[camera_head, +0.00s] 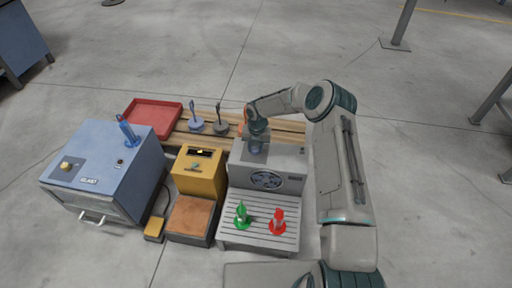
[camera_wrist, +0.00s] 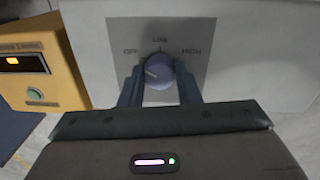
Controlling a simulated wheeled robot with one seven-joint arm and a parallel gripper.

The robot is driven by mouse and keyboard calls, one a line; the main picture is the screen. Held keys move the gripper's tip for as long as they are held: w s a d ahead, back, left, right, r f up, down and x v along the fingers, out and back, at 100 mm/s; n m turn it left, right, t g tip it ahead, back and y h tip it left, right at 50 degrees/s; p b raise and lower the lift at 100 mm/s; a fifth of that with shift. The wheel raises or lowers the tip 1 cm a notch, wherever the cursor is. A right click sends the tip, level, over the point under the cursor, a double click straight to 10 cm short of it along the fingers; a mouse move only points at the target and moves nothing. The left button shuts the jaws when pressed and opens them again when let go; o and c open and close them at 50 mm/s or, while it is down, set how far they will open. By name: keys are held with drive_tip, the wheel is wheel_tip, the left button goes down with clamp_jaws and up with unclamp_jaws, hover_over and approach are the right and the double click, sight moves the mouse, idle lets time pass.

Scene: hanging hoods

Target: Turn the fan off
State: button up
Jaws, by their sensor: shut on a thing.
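The fan is a grey box (camera_head: 232,180) with a round dark grille (camera_head: 267,180) on its front face and a slatted tray at its base. In the wrist view, its round blue-grey knob (camera_wrist: 159,70) sits on a grey plate (camera_wrist: 203,32) marked OFF at left, LOW at top and HIGH at right. In the head view my gripper (camera_head: 256,146) is at the top of the box and hides most of the knob.
A yellow machine (camera_head: 185,180) stands just left, then a blue cabinet (camera_head: 95,175). A red tray (camera_head: 152,115) and two small handled items lie behind on wooden slats.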

sight(257, 149)
drive_tip(key=shift+s, duration=0.1)
drive_tip(key=o, duration=1)
drive_tip(key=r+p, duration=0.1)
drive_tip(key=r, duration=0.3)
drive_tip(key=r+p, duration=0.1)
drive_tip(key=r, duration=0.4)
drive_tip(key=r+p, duration=0.2)
drive_tip(key=r, duration=0.2)
drive_tip(key=shift+d+r, duration=0.35)
drive_tip(key=shift+r, duration=0.05)
